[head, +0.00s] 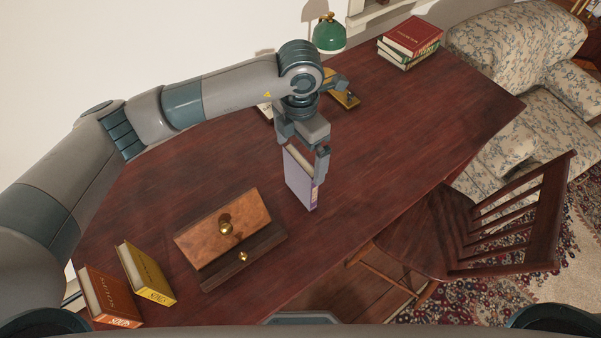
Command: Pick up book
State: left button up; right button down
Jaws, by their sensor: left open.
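A purple book (299,182) stands upright on the dark red wooden table, near its middle. My left gripper (304,158) is over the top of this book, pointing down. Its jaws are open, with one finger on each side of the book's upper part. I cannot tell whether either finger touches the cover. Part of the book's upper edge is hidden by the gripper. My right gripper is out of view.
A wooden box (222,232) with brass knobs lies front left on the table (400,130). A book stack (409,42) and green lamp (329,33) are at the back. A chair (470,225) stands right.

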aim_at(300, 160)
pick_arm(q)
jog(key=shift+f+p, duration=0.35)
jog(key=shift+f, duration=1.3)
jog(key=shift+f+p, duration=0.7)
jog(key=shift+p, duration=0.15)
notch_tip(300, 160, down, 3)
jog(key=shift+d+p, duration=0.1)
jog(key=shift+p, duration=0.65)
jog(key=shift+f, duration=0.4)
jog(key=shift+c, duration=0.3)
jog(key=shift+w, duration=0.1)
jog(key=c, duration=1)
